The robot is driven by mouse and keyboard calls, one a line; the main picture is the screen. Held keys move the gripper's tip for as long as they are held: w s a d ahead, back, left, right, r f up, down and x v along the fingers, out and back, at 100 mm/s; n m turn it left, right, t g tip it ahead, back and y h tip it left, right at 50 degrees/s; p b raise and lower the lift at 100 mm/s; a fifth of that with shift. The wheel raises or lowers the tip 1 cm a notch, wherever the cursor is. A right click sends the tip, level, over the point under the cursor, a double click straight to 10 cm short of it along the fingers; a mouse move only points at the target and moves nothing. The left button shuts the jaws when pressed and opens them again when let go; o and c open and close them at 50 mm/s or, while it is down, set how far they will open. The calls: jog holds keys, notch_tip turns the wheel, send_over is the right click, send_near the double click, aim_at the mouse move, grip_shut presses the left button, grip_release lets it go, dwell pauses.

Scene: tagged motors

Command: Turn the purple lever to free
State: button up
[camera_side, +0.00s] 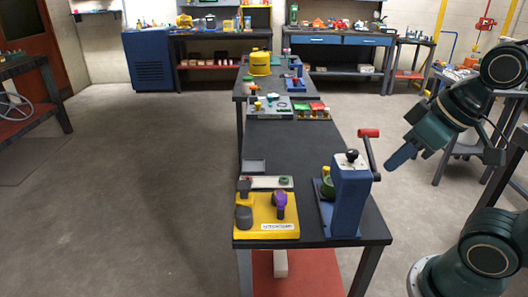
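The purple lever (280,200) stands on the right part of a yellow box (266,224) at the near left of the dark table. A grey cylinder sits left of it, and a white label is on the box's front. The lettering is too small to read. My gripper (403,155) is in the air right of the table, well apart from the lever. Its blue tip points down and left. I cannot tell whether the fingers are open or shut, or whether the blue part is something held.
A blue press-like stand (350,195) with a red-handled lever (369,134) stands at the near right of the table (300,150), between my gripper and the yellow box. A grey block and a white strip lie behind the box. Several small devices fill the table's far end.

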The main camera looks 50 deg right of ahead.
jog(key=o, duration=0.6)
jog(key=shift+w+r, duration=0.15)
jog(key=shift+w, duration=0.15)
jog(key=n+g, duration=0.6)
jog(key=n, duration=1.2)
send_over(282, 197)
notch_tip(282, 197, down, 8)
jog(key=shift+w+f, duration=0.15)
jog(key=shift+f, duration=0.2)
jog(key=shift+f, duration=0.1)
notch_tip(282, 197, down, 14)
jog(key=shift+r, duration=0.2)
jog(key=c, duration=0.9)
